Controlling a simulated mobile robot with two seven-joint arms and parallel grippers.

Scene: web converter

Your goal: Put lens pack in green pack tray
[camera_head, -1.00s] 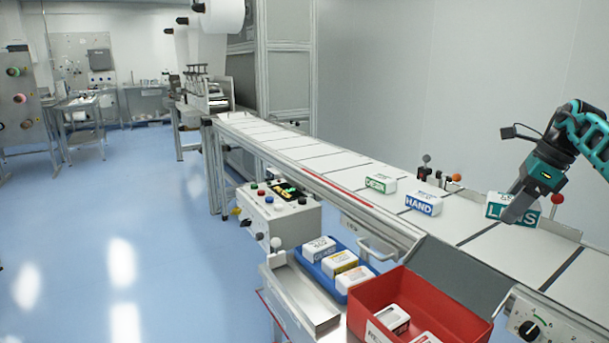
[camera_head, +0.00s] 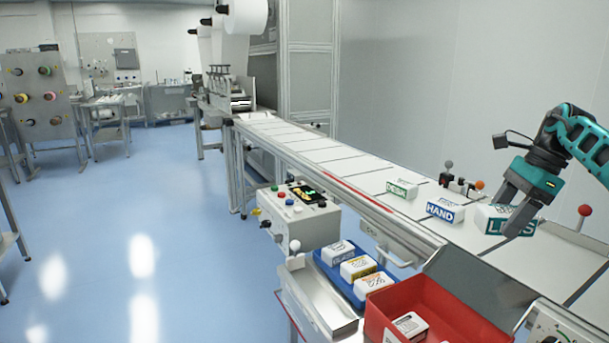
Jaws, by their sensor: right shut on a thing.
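The lens pack (camera_head: 493,221), a white box with a teal label, is at the right over the conveyor. My right gripper (camera_head: 514,213) comes down from the upper right and is shut on it, with a finger hiding part of its label. Whether the pack touches the belt or is slightly raised, I cannot tell. A white pack with a blue HAND label (camera_head: 444,210) stands just to its left, and a green-labelled pack (camera_head: 402,189) farther along. No green tray shows. My left gripper is out of view.
The long white conveyor (camera_head: 340,168) runs back to the left. In front stand a blue tray (camera_head: 334,277) with several packs, a red bin (camera_head: 440,302) holding a pack, and a control box (camera_head: 300,218). Knobbed levers (camera_head: 585,210) line the belt's far edge. Blue floor is clear at left.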

